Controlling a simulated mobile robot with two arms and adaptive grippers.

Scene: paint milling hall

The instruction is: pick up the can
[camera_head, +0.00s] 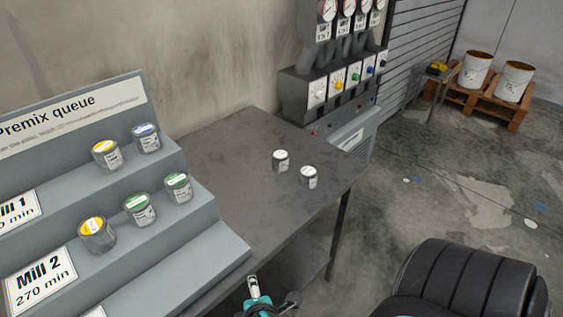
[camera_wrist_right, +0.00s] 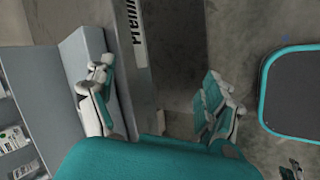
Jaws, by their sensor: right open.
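Two small grey cans with white labels stand upright on the dark metal table in the head view, one (camera_head: 281,160) a little behind and left of the other (camera_head: 309,177). More cans stand on the stepped rack: a yellow-lidded one (camera_head: 106,154) and a blue-lidded one (camera_head: 146,138) on the upper step, and a yellow-lidded one (camera_head: 97,234) and two green-lidded ones on the step below. My right gripper (camera_wrist_right: 155,88) is open and empty in the wrist view. What seems to be its tip shows at the head view's bottom edge, apart from the cans. My left gripper is not seen.
The grey stepped rack (camera_head: 215,256) covers the table's left part; its sign reads "Premix queue". The table (camera_head: 244,140) is clear around the two cans. A panel with gauges and knobs (camera_head: 332,88) stands behind the table. A pallet with two drums (camera_head: 474,70) is far right.

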